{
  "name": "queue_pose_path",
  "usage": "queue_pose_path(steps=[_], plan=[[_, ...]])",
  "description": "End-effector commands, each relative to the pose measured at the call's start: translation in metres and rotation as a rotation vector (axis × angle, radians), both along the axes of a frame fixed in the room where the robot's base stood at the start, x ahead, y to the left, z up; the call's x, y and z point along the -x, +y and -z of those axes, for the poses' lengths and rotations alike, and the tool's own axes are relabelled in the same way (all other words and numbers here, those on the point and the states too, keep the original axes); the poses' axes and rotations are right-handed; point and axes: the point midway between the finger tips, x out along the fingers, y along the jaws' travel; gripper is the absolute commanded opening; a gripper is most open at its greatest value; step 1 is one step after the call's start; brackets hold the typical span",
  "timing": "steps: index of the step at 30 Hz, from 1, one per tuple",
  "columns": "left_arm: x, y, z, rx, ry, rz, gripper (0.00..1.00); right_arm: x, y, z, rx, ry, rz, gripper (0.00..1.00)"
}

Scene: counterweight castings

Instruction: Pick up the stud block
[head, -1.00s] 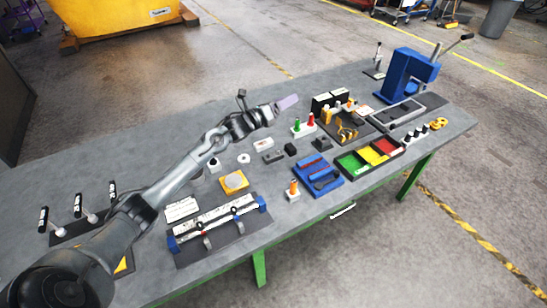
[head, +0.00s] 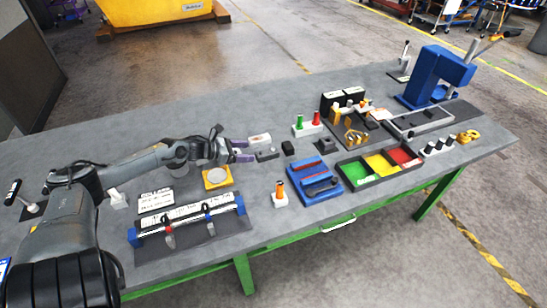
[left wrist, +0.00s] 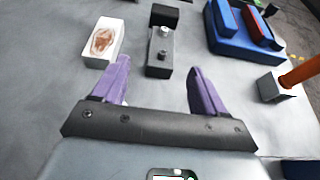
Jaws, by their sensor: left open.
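The stud block looks to be the small grey block with round studs on top (left wrist: 159,55), ahead of and between my fingers in the left wrist view. In the head view it is a small grey block (head: 267,155) just right of my fingertips. My left gripper (head: 243,151) is open and empty, its purple fingers apart and pointing toward the block; they also show in the left wrist view (left wrist: 159,70). I see no contact with the block. My right gripper is not in view.
A white block with a brownish top (left wrist: 103,42) lies close left of the stud block. A black block (left wrist: 164,15) stands just beyond it. A blue tray (head: 315,183) and an orange peg on a pale base (head: 280,194) are to the right. Bare table lies before the block.

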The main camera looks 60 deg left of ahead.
Motion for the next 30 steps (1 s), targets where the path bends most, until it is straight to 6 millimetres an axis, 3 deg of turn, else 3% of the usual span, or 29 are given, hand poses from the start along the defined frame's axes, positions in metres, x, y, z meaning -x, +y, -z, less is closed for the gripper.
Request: queue_pose_path(steps=[12,30], plan=[[-0.035,-0.008,0.014,0.000,-0.005,-0.002,0.72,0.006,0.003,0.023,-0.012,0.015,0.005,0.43],[-0.058,-0.016,0.022,0.003,-0.004,-0.001,0.72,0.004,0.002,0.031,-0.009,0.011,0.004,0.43]])
